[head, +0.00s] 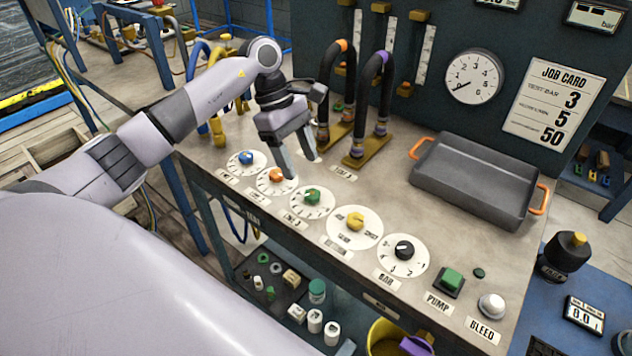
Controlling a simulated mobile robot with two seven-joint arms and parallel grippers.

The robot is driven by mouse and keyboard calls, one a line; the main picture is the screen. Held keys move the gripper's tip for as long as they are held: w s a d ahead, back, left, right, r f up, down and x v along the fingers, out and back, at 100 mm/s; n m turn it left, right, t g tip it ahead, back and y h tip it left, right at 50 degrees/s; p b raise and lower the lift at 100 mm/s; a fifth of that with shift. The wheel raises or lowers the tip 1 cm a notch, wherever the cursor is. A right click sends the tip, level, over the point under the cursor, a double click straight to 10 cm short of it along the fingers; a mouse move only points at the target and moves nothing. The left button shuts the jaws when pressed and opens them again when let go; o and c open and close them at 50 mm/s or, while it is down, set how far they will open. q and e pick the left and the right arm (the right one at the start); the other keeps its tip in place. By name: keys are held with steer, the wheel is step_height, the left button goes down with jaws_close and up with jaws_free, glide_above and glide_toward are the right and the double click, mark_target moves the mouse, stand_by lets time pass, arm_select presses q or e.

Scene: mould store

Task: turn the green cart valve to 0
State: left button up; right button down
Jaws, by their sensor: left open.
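The green valve (312,195) is a small knob on a round white dial plate (303,211), third from the left in the row on the bench. The marks on its dial are too small to read, so I cannot tell its setting. My left gripper (300,166) points down with its two fingers apart and nothing between them. It is just behind the green valve, and its nearer finger is beside the orange valve (277,175). I cannot tell whether that finger touches anything. My right gripper is not in view.
A blue valve (246,157), a yellow valve (355,221) and a black knob (404,249) share the row. Upright black hoses (380,100) stand behind my gripper. A grey tray (470,180) lies at the right, with a green pump button (452,277) in front.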

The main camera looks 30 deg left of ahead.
mark_target(311, 192)
arm_select(q)
steer(key=p+x, duration=0.1)
steer(key=x, duration=0.5)
steer(key=shift+d+f, duration=0.2)
steer(key=shift+f, duration=0.1)
steer(key=c, duration=1)
